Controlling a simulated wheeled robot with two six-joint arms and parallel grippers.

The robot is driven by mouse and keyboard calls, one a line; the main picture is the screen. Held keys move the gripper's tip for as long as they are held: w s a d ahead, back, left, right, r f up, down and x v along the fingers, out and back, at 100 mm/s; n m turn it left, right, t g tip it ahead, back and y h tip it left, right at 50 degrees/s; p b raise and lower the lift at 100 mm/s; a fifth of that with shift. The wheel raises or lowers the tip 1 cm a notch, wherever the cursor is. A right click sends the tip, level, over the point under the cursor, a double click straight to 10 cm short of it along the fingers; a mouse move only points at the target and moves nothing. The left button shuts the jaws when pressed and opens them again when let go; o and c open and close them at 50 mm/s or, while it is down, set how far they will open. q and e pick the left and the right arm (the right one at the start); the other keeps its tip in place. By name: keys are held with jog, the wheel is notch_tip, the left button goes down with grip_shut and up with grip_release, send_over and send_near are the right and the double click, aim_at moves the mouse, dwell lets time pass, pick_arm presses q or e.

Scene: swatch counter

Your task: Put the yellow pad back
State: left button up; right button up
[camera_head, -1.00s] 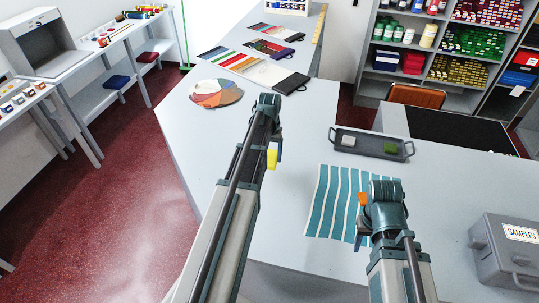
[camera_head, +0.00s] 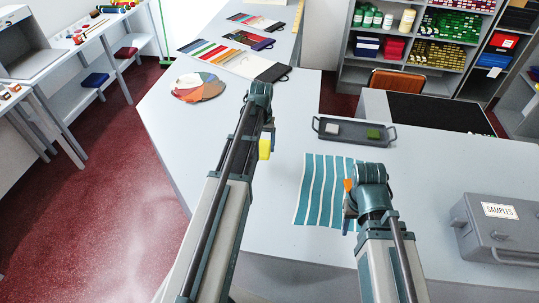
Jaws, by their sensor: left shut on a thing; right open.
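My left gripper (camera_head: 266,138) is shut on the yellow pad (camera_head: 264,150) and holds it over the counter, left of the tray. The gripper's jaws are partly hidden by my arm. The dark grey tray (camera_head: 353,142) lies on the counter with a white pad (camera_head: 333,129) on its left and a green pad (camera_head: 374,134) on its right. My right gripper (camera_head: 348,205) is open over the right part of a teal-and-white striped cloth (camera_head: 314,190). An orange piece (camera_head: 348,186) shows at it; I cannot tell whether it is part of the gripper.
A grey SAMPLES box (camera_head: 480,240) stands at the right of the counter (camera_head: 430,165). A colour wheel (camera_head: 199,87) and swatch cards (camera_head: 235,62) lie at the back left. Shelves (camera_head: 415,50) and an orange chair (camera_head: 398,80) stand behind.

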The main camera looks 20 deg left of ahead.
aim_at(347, 246)
pick_arm(q)
jog(key=shift+m, duration=0.4)
jog(key=d+f, duration=0.1)
jog(key=d+b, duration=0.1)
jog(key=d, duration=0.1)
jog(key=w+d+f, duration=0.1)
jog(key=d, duration=0.1)
jog(key=shift+w+f+b, duration=0.1)
jog(key=shift+f+b, duration=0.2)
jog(key=shift+f, duration=0.05)
pick_arm(e)
notch_tip(347, 246, down, 3)
jog(key=shift+r, duration=0.2)
pick_arm(q)
jog(key=w+a, duration=0.2)
jog(key=w, duration=0.2)
jog(key=w+a+f+b, duration=0.1)
jog(key=w, duration=0.4)
jog(key=w+a, duration=0.2)
jog(key=w, duration=0.3)
jog(key=shift+a+f, duration=0.15)
jog(key=shift+a, duration=0.15)
pick_arm(e)
jog(key=shift+f, duration=0.7)
